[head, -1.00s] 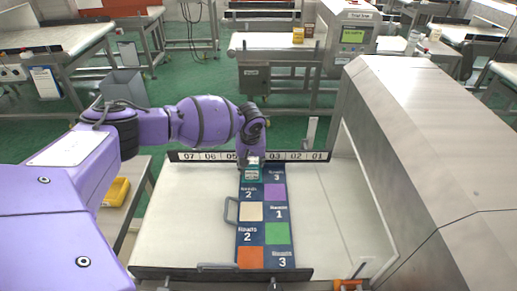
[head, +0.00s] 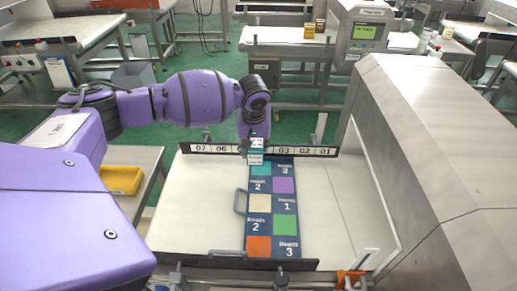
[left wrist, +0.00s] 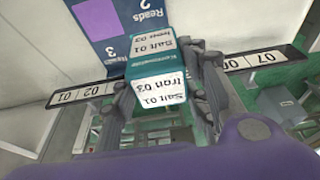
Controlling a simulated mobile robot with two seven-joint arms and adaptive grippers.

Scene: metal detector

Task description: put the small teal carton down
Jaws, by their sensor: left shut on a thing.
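The small teal carton (head: 256,158) has a white label with printed text. It is in my left gripper (head: 255,147), at the far end of the dark blue mat (head: 259,214) in the head view. In the left wrist view, the two fingers of my left gripper (left wrist: 160,88) are shut on the sides of the carton (left wrist: 160,66). The carton overlaps the mat's far edge; I cannot tell whether it touches the surface. A teal square (head: 261,170) of the mat shows just in front of it. My right gripper is out of view.
A black-and-white numbered strip (head: 307,151) stands behind the mat and the carton. A large metal housing (head: 425,150) is at the right. A yellow bin (head: 121,181) sits at the left.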

